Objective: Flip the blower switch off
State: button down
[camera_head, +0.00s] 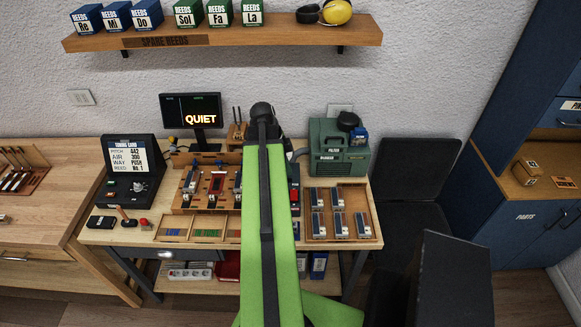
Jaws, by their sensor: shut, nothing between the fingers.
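My green arm reaches up the middle of the picture over the workbench. The dark end of my arm, with my gripper (262,110), is in front of the wall just right of the lit screen; its fingers are not clearly made out. A green machine (326,163) with small white labels, too small to read surely, stands at the bench's back right. A small black box with a red part (294,196) is just right of my arm, partly covered by it. I cannot tell for sure which part is the blower switch or how it is set.
A black screen (190,110) reads QUIET. A tuning device (130,168) stands at the bench's left. A wooden rack (190,205) is left of my arm, and a tray (374,215) of metal-topped blocks is right of it. A shelf (230,38) hangs above.

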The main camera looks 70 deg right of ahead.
aim_at(294, 192)
jog(key=shift+w+a+r, duration=0.1)
jog(key=shift+w+r, duration=0.05)
jog(key=shift+r, duration=0.15)
jog(key=shift+w+d, duration=0.55)
jog(key=shift+w, duration=0.1)
jog(key=b+x, duration=0.8)
jog(key=x, duration=0.1)
jog(key=w+b+x, duration=0.1)
jog(key=b+x, duration=0.3)
jog(key=b, duration=0.1)
jog(key=shift+f, duration=0.3)
jog(key=shift+f+b, duration=0.2)
jog(key=shift+b, duration=0.1)
